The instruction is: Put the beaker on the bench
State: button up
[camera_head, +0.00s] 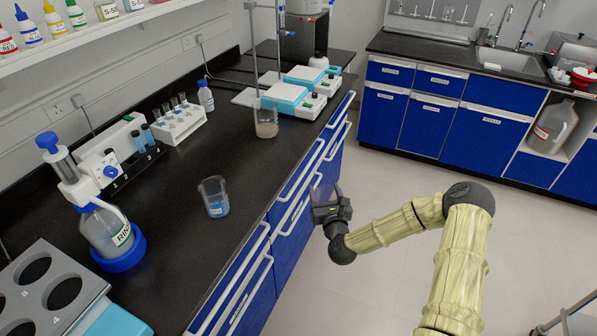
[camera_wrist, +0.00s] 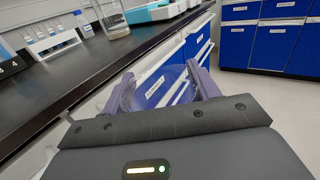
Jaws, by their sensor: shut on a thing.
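My gripper (camera_wrist: 160,98) is shut on a clear, see-through glass vessel, seemingly the beaker (camera_wrist: 162,82), whose rounded outline shows between the two purple fingers. Blue drawer fronts show through it. In the head view my gripper (camera_head: 325,200) is beside the front of the bench, over the aisle, and the held glass is too faint to make out well. The black bench top (camera_head: 180,250) lies to the left of the gripper.
A beaker with blue liquid (camera_head: 215,198) stands near the bench's front edge. Another beaker with cloudy liquid (camera_head: 266,125) stands farther back by hotplates (camera_head: 285,98). A tube rack (camera_head: 180,125) and dispenser bottle (camera_head: 105,230) stand along the wall side. Bare bench surrounds the blue-liquid beaker.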

jog(key=s+d+f+m+h, duration=0.1)
jog(key=s+d+f, duration=0.2)
jog(key=f, duration=0.3)
jog(key=s+d+f+m+h+b, duration=0.1)
jog(key=s+d+f+h, duration=0.1)
jog(key=d+f, duration=0.4)
jog(key=shift+s+d+f, duration=0.2)
jog(key=shift+s+f, duration=0.1)
jog(key=shift+s, duration=0.35)
jog(key=shift+a, duration=0.1)
